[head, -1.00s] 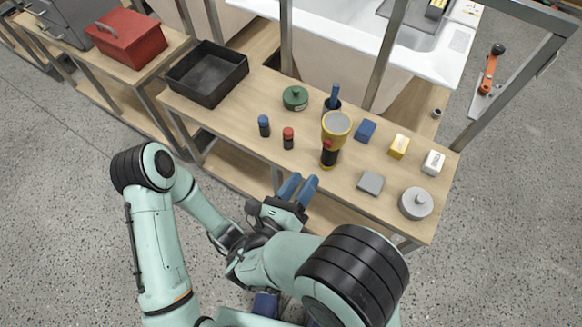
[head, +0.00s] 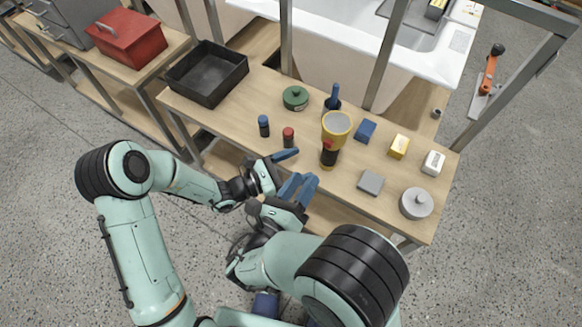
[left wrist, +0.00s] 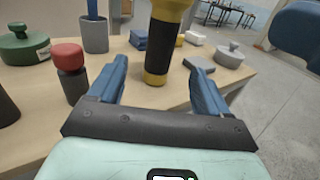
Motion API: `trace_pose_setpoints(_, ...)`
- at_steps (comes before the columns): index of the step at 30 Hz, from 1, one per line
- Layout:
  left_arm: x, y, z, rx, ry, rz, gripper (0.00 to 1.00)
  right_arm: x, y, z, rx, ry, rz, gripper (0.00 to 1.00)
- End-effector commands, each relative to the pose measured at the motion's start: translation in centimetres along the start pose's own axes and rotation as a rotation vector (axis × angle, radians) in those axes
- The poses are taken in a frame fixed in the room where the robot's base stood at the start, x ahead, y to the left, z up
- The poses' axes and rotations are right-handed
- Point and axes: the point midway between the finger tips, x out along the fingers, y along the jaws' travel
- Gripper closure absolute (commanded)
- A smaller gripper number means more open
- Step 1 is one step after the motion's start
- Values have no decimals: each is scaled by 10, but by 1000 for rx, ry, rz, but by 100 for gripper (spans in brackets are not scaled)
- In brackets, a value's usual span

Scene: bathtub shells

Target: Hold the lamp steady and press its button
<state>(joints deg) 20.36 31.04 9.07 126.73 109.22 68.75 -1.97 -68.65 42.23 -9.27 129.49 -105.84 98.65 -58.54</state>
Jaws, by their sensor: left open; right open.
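The lamp is a yellow torch-like body with a flared head (head: 337,124) and a black grip (head: 329,157), with a red button (head: 327,146) on it. It stands upright near the bench's front edge. My left gripper (head: 288,168) is open at the front edge, left of the lamp. In the left wrist view the lamp (left wrist: 168,38) shows ahead, between and beyond the open fingers (left wrist: 160,82), with nothing between them. My right gripper (head: 299,187) is open and empty just below the left one, short of the bench; the lamp's button is not visible in the wrist view.
A black tray (head: 207,74) and a green pot (head: 295,98) are further left.

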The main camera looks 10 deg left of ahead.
Motion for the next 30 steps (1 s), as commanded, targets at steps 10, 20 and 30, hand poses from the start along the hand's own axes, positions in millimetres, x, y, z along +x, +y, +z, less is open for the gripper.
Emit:
trace_pose_setpoints(10, 68, -2, -1, -1, 1, -6, 22, 0, 0, 0, 0, 0, 0, 57)
trace_pose_setpoints(20, 112, -2, -1, -1, 2, -4, 22, 0, 0, 0, 0, 0, 0, 57)
trace_pose_setpoints(30, 119, -1, -1, 0, 3, -3, 22, 0, 0, 0, 0, 0, 0, 57)
